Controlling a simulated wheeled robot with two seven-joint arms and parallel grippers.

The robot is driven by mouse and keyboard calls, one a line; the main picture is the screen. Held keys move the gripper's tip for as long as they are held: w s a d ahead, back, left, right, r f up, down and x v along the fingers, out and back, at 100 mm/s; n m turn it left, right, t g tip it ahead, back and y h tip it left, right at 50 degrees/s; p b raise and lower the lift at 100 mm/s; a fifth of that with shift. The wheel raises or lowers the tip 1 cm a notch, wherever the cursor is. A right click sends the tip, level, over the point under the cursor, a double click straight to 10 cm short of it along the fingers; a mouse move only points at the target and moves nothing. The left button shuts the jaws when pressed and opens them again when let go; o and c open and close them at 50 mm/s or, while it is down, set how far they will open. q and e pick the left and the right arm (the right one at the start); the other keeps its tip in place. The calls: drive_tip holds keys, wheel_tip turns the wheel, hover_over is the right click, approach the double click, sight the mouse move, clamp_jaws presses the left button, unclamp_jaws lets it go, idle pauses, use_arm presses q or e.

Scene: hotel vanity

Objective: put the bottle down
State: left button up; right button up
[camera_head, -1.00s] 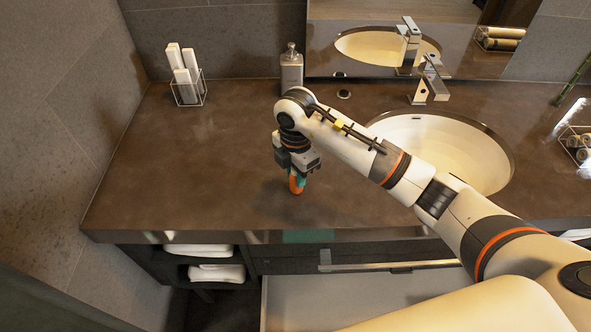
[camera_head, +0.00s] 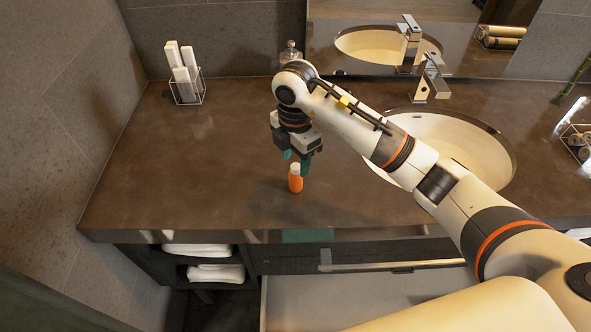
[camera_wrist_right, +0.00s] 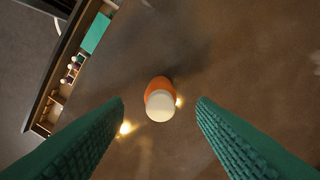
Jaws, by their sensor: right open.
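The bottle (camera_head: 295,180) is small and orange with a white cap. It stands upright on the brown countertop (camera_head: 200,190), near the front edge and left of the sink. In the right wrist view the bottle (camera_wrist_right: 160,100) shows from above, between and beyond the two green fingers. My right gripper (camera_head: 298,162) is open and empty, just above and behind the bottle, with its fingers apart from it. In the wrist view a gap shows on both sides of the bottle. My left gripper is not in view.
A wire holder with white rolled items (camera_head: 186,88) stands at the back left. A soap dispenser (camera_head: 291,54) is partly hidden behind my right arm. The sink (camera_head: 470,150) and faucet (camera_head: 430,80) lie to the right. An open drawer (camera_head: 360,290) is below. The left counter is clear.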

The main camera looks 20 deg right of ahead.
wheel_tip(320, 180, up, 7)
drive_tip(key=shift+r, duration=0.2)
drive_tip(key=shift+s+f, duration=0.1)
idle(0.5)
